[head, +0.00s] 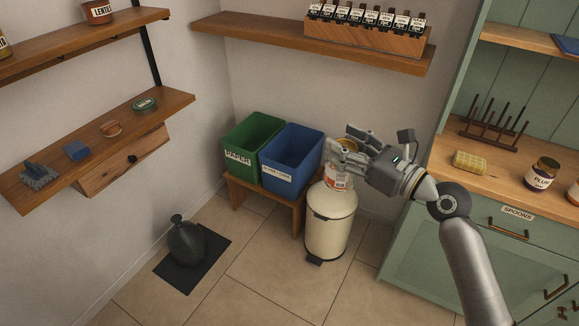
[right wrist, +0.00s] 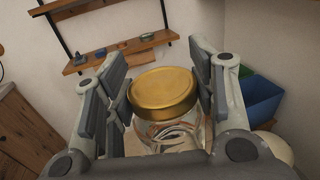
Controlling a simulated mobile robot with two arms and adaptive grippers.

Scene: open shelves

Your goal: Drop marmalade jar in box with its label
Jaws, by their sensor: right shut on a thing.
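My right gripper (head: 345,152) is shut on a glass jar (head: 338,179) with a white and orange label and holds it upright above the cream pedal bin. Its writing is too small to read. In the right wrist view the jar's gold lid (right wrist: 165,92) sits between the two fingers, and the jar looks mostly clear below it. A green box (head: 240,152) labelled PAPER and a blue box (head: 290,160) with a white label too small to read stand left of the jar. Both look empty. My left gripper is not in view.
The boxes stand on a low wooden bench (head: 270,203). The cream pedal bin (head: 329,222) is right of it. A wall shelf (head: 290,36) with a bottle rack hangs above. The green cabinet (head: 430,235) is at right, with a plum jar (head: 541,175) on its counter.

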